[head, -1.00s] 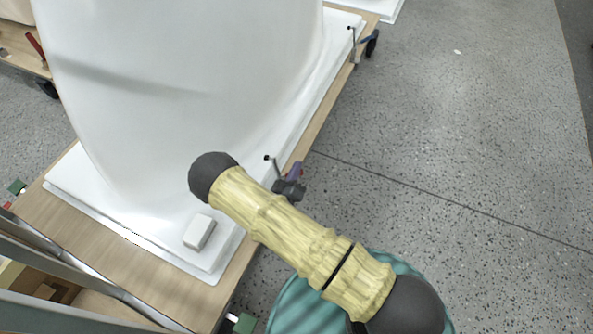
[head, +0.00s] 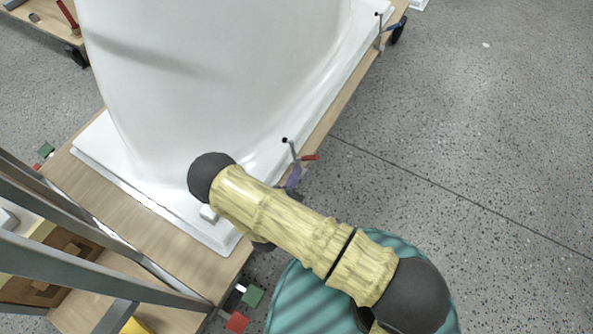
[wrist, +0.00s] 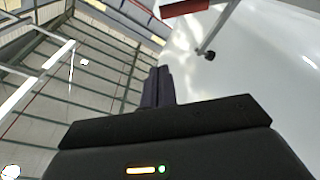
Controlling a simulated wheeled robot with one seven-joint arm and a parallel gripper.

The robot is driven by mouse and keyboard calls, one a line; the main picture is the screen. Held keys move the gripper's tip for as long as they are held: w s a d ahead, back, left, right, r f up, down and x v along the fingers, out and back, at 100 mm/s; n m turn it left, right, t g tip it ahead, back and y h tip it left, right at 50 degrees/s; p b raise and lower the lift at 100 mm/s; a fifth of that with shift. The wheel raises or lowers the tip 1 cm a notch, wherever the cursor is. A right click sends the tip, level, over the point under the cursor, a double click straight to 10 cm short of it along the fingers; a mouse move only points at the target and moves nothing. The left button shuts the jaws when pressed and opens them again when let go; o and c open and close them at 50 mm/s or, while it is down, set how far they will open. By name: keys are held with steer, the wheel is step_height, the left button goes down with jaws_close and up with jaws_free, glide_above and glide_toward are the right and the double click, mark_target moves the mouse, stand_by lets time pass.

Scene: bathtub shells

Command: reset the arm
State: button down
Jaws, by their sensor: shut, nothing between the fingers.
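My arm, wrapped in a yellow cover with dark joints, reaches across the lower middle of the head view, its dark elbow in front of the white shell's near corner. My gripper (wrist: 158,85) shows in the wrist view, its dark fingers shut together with nothing between them. The fingers point up in that view, beside the glossy white bathtub shell (wrist: 270,70). The shell (head: 200,60) stands on a wooden cart (head: 140,210) in the head view.
A clamp with a red handle (head: 309,157) stands at the cart's right edge. A grey metal frame (head: 80,260) stands at lower left. Open speckled floor (head: 480,140) lies right.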

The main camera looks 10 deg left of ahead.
stand_by(0.3)
steer(key=w+r+m+g+y, duration=0.2)
steer(key=w+r+m+g, duration=0.35)
steer(key=w, duration=0.45)
steer(key=w+d+r+g+y, duration=0.1)
steer(key=d+r+g+y, duration=0.2)
steer(key=d+r+g, duration=0.35)
steer(key=s+d+r+g+p, duration=0.1)
steer(key=s+d+r+g, duration=0.3)
steer(key=s+d+r, duration=1.15)
steer(key=w+p+v, duration=0.3)
steer(key=p+v, duration=1.6)
steer(key=w+d+r+p+v, duration=0.1)
steer(key=w+p+v, duration=0.2)
steer(key=p+v, duration=1.6)
steer(key=shift+r+y, duration=0.2)
steer(key=shift+y, duration=0.1)
steer(key=shift+w, duration=0.15)
